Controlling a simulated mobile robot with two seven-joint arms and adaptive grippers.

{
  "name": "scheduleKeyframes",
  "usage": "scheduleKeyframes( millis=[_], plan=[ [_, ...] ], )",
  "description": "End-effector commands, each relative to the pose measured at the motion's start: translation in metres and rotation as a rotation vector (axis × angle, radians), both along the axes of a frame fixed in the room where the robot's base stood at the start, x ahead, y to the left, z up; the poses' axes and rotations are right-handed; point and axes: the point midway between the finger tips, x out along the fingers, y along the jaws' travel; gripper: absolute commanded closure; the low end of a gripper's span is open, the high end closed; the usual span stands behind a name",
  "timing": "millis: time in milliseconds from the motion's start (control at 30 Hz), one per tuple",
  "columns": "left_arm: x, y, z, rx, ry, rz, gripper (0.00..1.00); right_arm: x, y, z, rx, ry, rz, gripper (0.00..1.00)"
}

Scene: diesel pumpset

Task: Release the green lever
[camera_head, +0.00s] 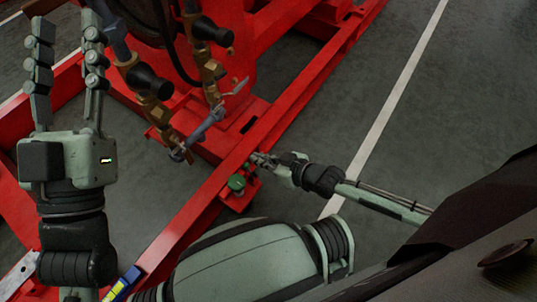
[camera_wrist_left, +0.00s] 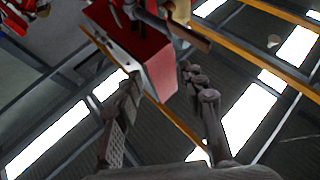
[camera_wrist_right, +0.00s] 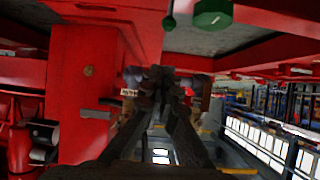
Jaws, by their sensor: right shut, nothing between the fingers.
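A green round knob (camera_head: 237,183) sits on the red frame at the lower middle of the head view. I cannot tell which of these is the lever. My right gripper (camera_head: 257,159) is at the frame's edge, just beyond the knob; in the right wrist view its fingers are together and empty, below the green parts. My left gripper (camera_head: 67,28) is raised at the left, fingers apart, holding nothing.
The red pumpset frame (camera_head: 310,75) runs diagonally across the head view. Brass valves with black caps (camera_head: 148,82) and a grey pipe (camera_head: 205,128) stand close to the left gripper. Grey floor with a white line (camera_head: 400,85) is clear at the right.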

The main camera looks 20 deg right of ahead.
Motion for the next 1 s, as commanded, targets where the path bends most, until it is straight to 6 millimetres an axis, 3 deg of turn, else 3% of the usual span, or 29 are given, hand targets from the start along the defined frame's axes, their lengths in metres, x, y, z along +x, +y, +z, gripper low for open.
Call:
scheduleKeyframes(
  millis=[233,633,767,1000],
  plan=[
    [0.007,-0.007,-0.019,0.05,0.149,-0.013,0.6,-0.027,-0.017,0.021,0.0,-0.003,-0.001,1.0],
    [0.008,-0.009,-0.025,0.06,0.179,-0.016,0.6,-0.031,-0.02,0.024,0.002,-0.006,-0.001,1.0],
    [0.008,-0.008,-0.025,0.058,0.174,-0.016,0.6,-0.027,-0.019,0.024,-0.009,-0.003,0.0,1.0],
    [0.005,-0.004,-0.014,0.031,0.091,-0.007,0.6,0.002,-0.007,0.023,-0.145,0.071,0.052,1.0]
  ],
)
